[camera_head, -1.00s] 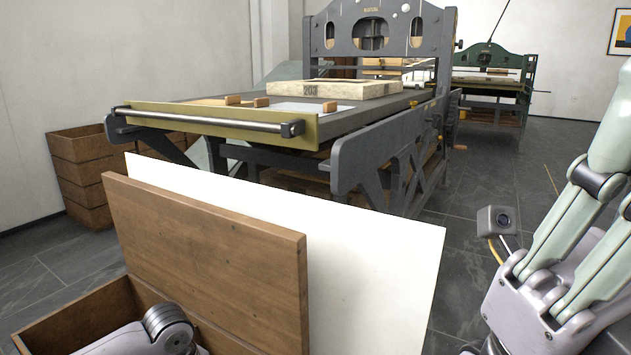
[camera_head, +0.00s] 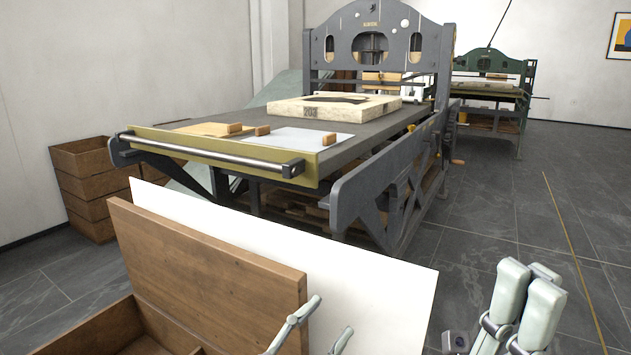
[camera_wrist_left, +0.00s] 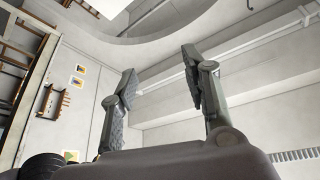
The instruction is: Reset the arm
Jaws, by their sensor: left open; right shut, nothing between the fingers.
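My left gripper (camera_head: 328,322) is at the bottom middle of the head view, in front of the wooden box's upright lid and the white sheet. In the left wrist view its two fingers (camera_wrist_left: 157,62) stand apart with nothing between them, pointing up at pale walls and the ceiling. My right gripper (camera_head: 526,282) is at the lower right of the head view, above the dark floor. Its pale green finger links are close together, and nothing shows between them. The lower parts of both arms are cut off by the frame.
A wooden box (camera_head: 80,335) with an upright lid (camera_head: 210,270) is close at the lower left, with a white sheet (camera_head: 375,285) behind it. A litho press (camera_head: 225,115) bearing a stone (camera_head: 335,109) stands beyond. Stacked crates (camera_head: 85,190) are left. Floor at right is clear.

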